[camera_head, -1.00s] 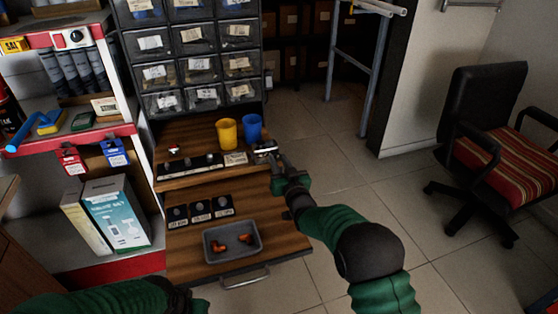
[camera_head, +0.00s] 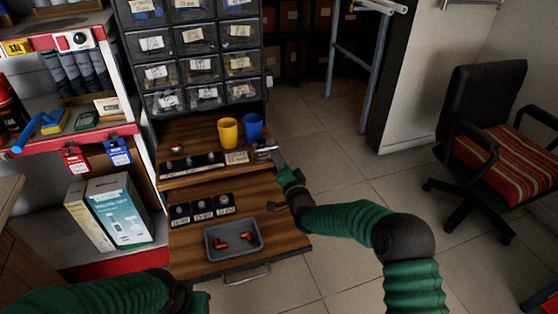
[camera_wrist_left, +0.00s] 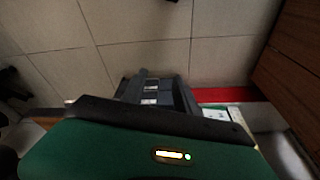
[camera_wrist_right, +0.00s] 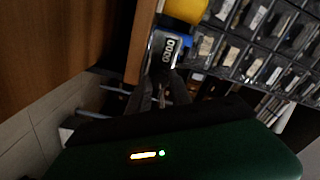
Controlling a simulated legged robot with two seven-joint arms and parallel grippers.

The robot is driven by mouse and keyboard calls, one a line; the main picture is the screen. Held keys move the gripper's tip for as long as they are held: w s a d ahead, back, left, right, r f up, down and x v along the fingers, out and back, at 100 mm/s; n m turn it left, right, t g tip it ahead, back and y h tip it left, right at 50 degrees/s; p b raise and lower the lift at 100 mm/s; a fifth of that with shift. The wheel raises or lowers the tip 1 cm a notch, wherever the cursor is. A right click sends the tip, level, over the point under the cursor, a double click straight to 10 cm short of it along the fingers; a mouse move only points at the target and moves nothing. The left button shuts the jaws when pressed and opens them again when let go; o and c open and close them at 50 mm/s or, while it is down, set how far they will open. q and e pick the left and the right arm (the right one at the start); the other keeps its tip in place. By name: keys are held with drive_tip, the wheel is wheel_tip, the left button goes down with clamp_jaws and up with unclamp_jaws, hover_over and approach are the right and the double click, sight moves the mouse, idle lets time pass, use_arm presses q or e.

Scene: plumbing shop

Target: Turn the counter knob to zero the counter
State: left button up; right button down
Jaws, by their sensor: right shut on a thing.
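The counter (camera_head: 264,154) is a small dark box at the right end of the upper wooden shelf, just in front of the blue cup. In the right wrist view the counter (camera_wrist_right: 168,50) shows a light digit window, too blurred to read surely. My right gripper (camera_head: 276,164) is at the counter's right side, with its fingers (camera_wrist_right: 163,88) against the counter's end. It is shut on the knob, which the fingers hide.
A yellow cup (camera_head: 228,133) and a blue cup (camera_head: 253,127) stand close behind the counter. A grey tray (camera_head: 211,251) with orange pieces and several black labelled blocks lie on the lower board. Drawers (camera_head: 200,65) rise behind. Open floor lies to the right.

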drive_tip(key=shift+d+f+m, duration=0.1)
drive_tip(key=shift+f+m, duration=0.05)
drive_tip(key=shift+m, duration=1.75)
drive_tip(key=c, duration=1.2)
unclamp_jaws()
drive_tip(key=p+v, duration=0.5)
drive_tip(key=v, duration=1.2)
drive_tip(key=shift+w, duration=0.1)
